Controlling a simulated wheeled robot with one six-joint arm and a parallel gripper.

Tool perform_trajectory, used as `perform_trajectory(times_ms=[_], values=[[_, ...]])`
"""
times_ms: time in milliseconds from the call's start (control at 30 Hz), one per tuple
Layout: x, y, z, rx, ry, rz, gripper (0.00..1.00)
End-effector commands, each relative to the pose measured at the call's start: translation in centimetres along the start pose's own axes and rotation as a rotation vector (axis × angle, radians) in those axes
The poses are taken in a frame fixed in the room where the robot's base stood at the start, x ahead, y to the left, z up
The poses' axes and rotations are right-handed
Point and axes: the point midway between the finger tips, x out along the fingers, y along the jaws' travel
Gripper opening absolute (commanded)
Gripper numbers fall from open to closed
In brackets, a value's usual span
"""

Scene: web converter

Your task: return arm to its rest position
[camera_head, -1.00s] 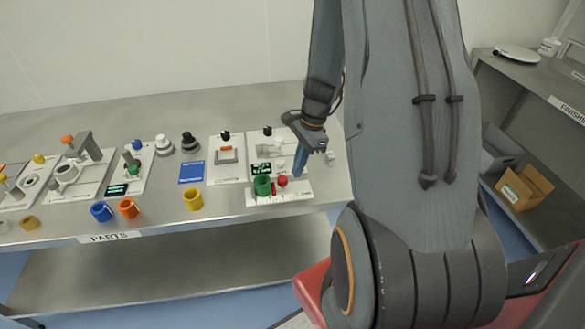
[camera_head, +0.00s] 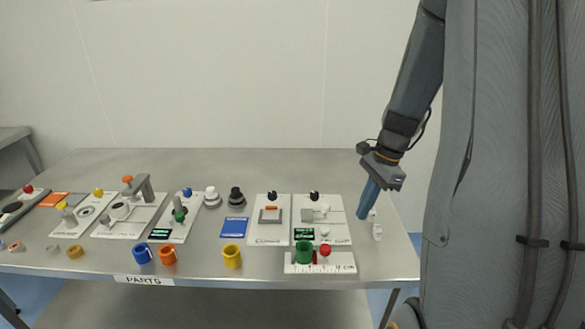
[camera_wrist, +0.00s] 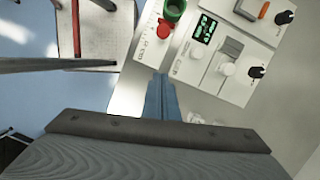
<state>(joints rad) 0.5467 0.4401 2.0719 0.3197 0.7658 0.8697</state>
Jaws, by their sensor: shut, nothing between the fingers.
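My gripper (camera_head: 367,199) hangs over the right end of the steel table (camera_head: 330,168) in the head view, its blue fingers together and pointing down. It holds nothing. In the wrist view my gripper (camera_wrist: 161,78) shows as closed blue fingers, with the table edge and the white fixtures beyond them. My arm rises from the gripper to the upper right in the head view. The gripper is just right of the white fixture plates and seems apart from them.
A white ruler base (camera_head: 338,262) carries a green cup (camera_head: 304,251) and a red knob (camera_head: 325,250). A yellow ring (camera_head: 232,256), orange ring (camera_head: 168,255) and blue ring (camera_head: 142,254) stand near the front edge. A small white bottle (camera_head: 377,231) stands near the gripper.

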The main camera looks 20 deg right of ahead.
Motion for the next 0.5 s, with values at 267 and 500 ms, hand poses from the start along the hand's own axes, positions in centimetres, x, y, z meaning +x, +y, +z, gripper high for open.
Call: perform_trajectory(times_ms=[267,500], values=[[0.3,1.0,4.2,-0.267,0.055,0.013,0.0],[1.5,5.6,13.3,-1.018,0.185,0.058,0.0]])
